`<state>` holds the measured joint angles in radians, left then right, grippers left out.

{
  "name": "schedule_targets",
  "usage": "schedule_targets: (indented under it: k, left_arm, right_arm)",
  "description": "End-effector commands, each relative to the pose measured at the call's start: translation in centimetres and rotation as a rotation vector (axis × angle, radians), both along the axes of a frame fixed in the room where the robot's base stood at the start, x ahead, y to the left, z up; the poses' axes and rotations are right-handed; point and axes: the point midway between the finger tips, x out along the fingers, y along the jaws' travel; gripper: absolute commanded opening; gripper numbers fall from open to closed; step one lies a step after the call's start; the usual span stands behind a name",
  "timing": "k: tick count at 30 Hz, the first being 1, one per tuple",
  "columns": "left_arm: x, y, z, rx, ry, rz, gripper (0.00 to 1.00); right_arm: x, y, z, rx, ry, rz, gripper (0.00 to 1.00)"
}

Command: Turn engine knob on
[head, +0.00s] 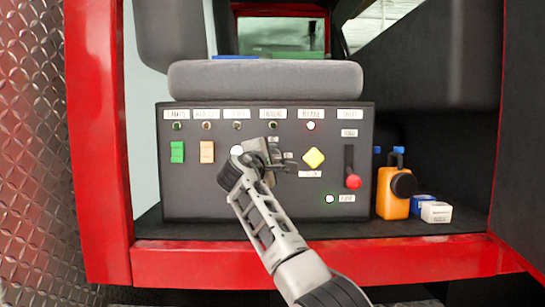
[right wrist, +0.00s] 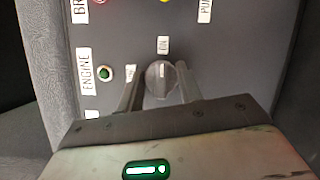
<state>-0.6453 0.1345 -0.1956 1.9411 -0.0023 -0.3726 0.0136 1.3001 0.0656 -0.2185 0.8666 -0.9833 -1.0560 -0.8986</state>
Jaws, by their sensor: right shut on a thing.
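The engine knob (right wrist: 158,80) is a grey dial with a white mark on the dark control panel (head: 210,205). In the right wrist view it sits between the two fingers of my right gripper (right wrist: 160,73), which is shut on it. Its mark appears to face the ON label (right wrist: 163,45). The ENGINE label (right wrist: 95,72) and a green indicator (right wrist: 105,73) lie left of the knob there. In the head view my right gripper (head: 276,157) reaches the panel's middle and mostly hides the knob. My left gripper is not in view.
A green switch (head: 177,152) and an orange switch (head: 207,152) are left of the gripper. A yellow button (head: 314,158) and a red-tipped lever (head: 353,181) are right. An orange bottle (head: 393,195) stands beside the panel. A red frame (head: 200,264) edges the compartment.

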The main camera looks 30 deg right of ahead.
Motion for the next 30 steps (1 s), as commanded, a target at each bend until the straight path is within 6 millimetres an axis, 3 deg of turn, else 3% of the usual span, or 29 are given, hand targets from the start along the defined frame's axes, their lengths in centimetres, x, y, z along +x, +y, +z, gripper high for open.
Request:
schedule_targets:
  k: [11,12,14,24,30]
  left_arm:
    - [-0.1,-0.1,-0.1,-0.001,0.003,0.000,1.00]
    - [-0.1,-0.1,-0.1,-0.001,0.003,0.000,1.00]
    - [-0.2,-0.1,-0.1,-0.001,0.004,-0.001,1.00]
    - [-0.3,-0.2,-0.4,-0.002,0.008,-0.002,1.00]
    - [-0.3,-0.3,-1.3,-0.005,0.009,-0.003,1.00]
  right_arm:
    - [0.0,0.0,-0.1,0.008,-0.001,0.001,0.13]
    - [0.0,0.0,-0.1,0.008,-0.001,0.001,0.44]
    - [0.0,0.0,-0.1,0.007,-0.002,0.000,0.58]
    - [-0.2,0.2,-0.1,0.006,-0.003,0.001,0.58]
    - [-1.8,2.1,-0.5,0.006,-0.005,0.004,0.58]
